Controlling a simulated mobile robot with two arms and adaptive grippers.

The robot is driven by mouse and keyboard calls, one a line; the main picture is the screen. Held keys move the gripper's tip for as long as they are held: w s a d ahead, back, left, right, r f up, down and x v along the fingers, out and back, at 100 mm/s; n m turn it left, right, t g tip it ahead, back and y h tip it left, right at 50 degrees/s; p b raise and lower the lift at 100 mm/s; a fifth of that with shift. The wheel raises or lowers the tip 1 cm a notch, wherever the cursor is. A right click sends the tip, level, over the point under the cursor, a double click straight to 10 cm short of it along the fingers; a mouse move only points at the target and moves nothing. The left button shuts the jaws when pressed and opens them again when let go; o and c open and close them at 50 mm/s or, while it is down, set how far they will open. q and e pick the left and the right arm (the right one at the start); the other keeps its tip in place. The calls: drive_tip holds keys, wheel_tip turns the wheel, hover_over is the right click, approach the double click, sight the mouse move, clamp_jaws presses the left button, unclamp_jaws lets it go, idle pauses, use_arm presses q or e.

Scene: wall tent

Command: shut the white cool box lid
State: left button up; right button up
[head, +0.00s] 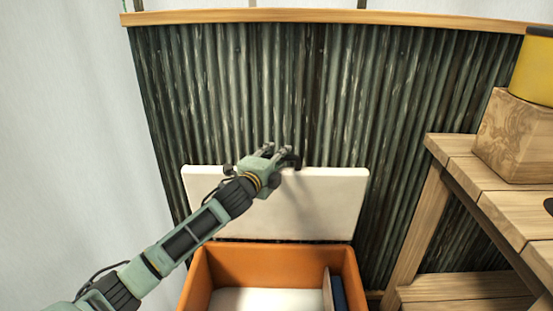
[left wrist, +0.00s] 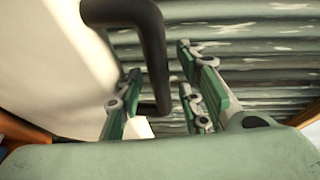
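The cool box (head: 205,272) has an orange body and a white lid (head: 325,205). The lid stands open, upright at the back of the box. A black handle (head: 293,161) is at the lid's top edge, and it shows large in the left wrist view (left wrist: 152,50). My left gripper (head: 277,151) is at the lid's top edge, beside the handle. In the left wrist view its fingers (left wrist: 160,100) are apart, with part of the handle between them; I cannot tell whether they touch it. My right gripper is not in view.
A dark corrugated panel (head: 230,90) with a wooden top rail (head: 330,17) stands close behind the lid. A wooden bench (head: 465,170) with a wooden block (head: 515,135) and a yellow container (head: 535,70) is at right. Inside the box is a dark blue item (head: 338,292).

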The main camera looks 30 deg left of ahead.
use_arm(q)
drive_tip(key=shift+c, duration=0.2)
clamp_jaws()
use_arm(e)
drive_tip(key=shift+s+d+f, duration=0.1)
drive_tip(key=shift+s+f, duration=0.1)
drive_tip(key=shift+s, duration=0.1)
